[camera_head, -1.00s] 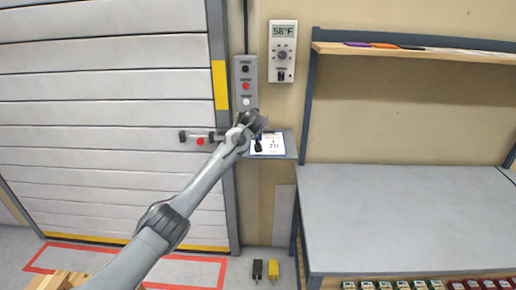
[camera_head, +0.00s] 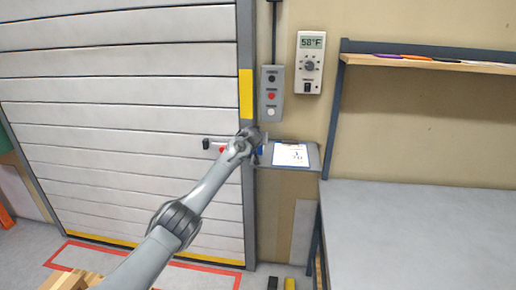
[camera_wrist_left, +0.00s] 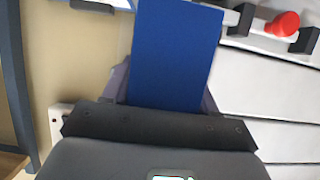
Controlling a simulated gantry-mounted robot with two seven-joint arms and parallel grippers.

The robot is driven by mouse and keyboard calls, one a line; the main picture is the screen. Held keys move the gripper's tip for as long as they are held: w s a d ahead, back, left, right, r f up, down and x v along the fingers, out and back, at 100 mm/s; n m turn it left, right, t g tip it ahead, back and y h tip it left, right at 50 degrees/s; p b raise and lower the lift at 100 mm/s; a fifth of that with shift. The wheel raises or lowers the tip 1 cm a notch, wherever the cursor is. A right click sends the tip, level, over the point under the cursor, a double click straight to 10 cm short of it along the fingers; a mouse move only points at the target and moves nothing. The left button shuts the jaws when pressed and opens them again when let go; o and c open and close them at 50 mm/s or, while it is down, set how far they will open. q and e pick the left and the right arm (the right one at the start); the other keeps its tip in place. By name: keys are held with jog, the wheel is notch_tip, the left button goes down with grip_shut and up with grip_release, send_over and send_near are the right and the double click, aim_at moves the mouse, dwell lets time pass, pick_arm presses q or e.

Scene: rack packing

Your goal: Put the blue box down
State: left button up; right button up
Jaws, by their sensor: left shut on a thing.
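The blue box (camera_wrist_left: 175,55) fills the middle of the left wrist view, with its flat blue face towards the camera. My left gripper (camera_head: 262,147) is shut on it; the finger parts show at both sides of the box in the wrist view. In the head view only a small blue patch shows at the gripper, just left of a small grey wall shelf (camera_head: 262,165). The box is mostly hidden there by my wrist. My right gripper is in neither view.
A white shutter door (camera_head: 120,130) with a red-knobbed latch (camera_head: 222,148) is behind my arm. A paper sheet (camera_head: 290,155) lies on the small shelf. A button box (camera_head: 271,92) hangs above it. A grey workbench (camera_head: 420,225) at right is bare where visible.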

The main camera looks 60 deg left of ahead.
pick_arm(q)
jog(key=shift+f+b, duration=0.55)
jog(key=shift+f, duration=1.4)
jog(key=shift+f, duration=0.2)
jog(key=o, duration=1.1)
jog(key=shift+o, duration=0.2)
jog(key=shift+r, duration=0.15)
